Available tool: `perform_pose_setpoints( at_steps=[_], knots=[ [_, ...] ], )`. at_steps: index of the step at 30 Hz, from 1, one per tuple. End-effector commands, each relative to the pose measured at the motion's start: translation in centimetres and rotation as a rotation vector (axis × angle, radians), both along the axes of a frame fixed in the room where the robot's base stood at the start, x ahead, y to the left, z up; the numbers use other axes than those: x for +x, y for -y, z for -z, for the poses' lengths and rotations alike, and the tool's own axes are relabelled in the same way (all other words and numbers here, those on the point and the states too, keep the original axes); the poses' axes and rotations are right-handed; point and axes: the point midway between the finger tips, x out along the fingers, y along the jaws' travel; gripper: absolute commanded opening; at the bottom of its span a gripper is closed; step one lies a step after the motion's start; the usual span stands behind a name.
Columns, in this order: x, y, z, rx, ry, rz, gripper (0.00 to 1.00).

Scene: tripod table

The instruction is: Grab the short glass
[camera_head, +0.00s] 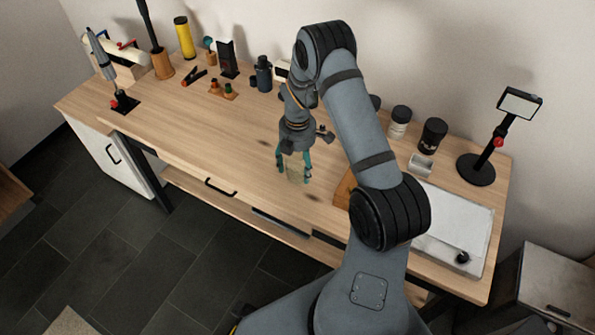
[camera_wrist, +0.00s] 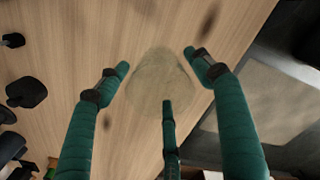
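The short glass (camera_wrist: 158,85) is clear with a faint yellowish tint and stands on the wooden workbench. In the head view the glass (camera_head: 296,174) is faint, near the front edge of the bench. My gripper (camera_head: 294,170) points down over it with teal fingers. In the wrist view my gripper (camera_wrist: 157,62) has its fingers spread around the glass, one on each side and one at the near side. Gaps show beside the left and right fingertips. I cannot tell whether the near finger, which overlaps the glass in the picture, touches it.
The workbench (camera_head: 215,140) is clear left of my gripper. Dark bottles (camera_head: 263,74), a black jar (camera_head: 432,135) and a yellow cylinder (camera_head: 185,38) stand along the back. A lamp-like stand (camera_head: 477,168) and a white tray (camera_head: 455,225) are at the right.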

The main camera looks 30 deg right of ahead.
Motion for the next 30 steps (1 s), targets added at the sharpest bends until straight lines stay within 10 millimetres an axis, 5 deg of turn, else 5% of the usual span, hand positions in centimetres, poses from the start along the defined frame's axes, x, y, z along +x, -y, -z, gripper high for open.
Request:
perform_pose_setpoints(
  at_steps=[21, 30],
  knots=[
    [-0.03, 0.00, -0.01, 0.000, -0.001, 0.000, 0.22],
    [0.02, 0.01, -0.18, 0.000, 0.000, 0.000, 0.22]
  ],
)
